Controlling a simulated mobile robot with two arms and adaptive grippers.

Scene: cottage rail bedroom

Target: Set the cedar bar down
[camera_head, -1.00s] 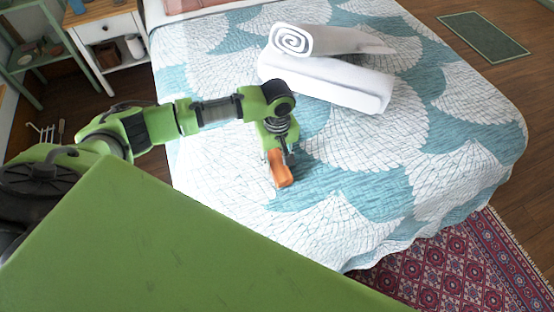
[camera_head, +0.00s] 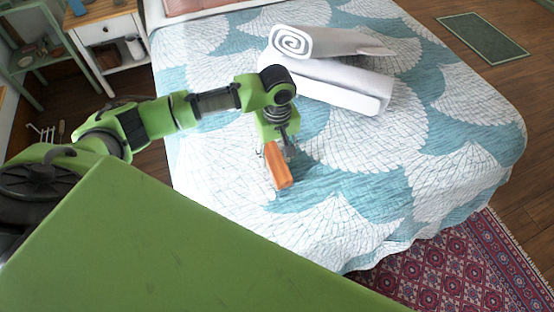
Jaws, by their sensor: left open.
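The cedar bar (camera_head: 278,166) is an orange-brown block in the head view. It is at the tip of my left gripper (camera_head: 276,148), over the blue and white quilt of the bed (camera_head: 440,185). My left gripper points down and is open, with its fingers beside the far end of the bar. The fingertips are small and partly hidden. I cannot tell whether the bar touches the quilt or the fingers. My right gripper is not in view.
White rolled and folded towels (camera_head: 335,82) lie on the bed behind the gripper. A white nightstand (camera_head: 110,35) and a green shelf (camera_head: 30,50) stand at the upper left. The quilt right of the bar is clear. A patterned red rug (camera_head: 450,265) lies by the bed.

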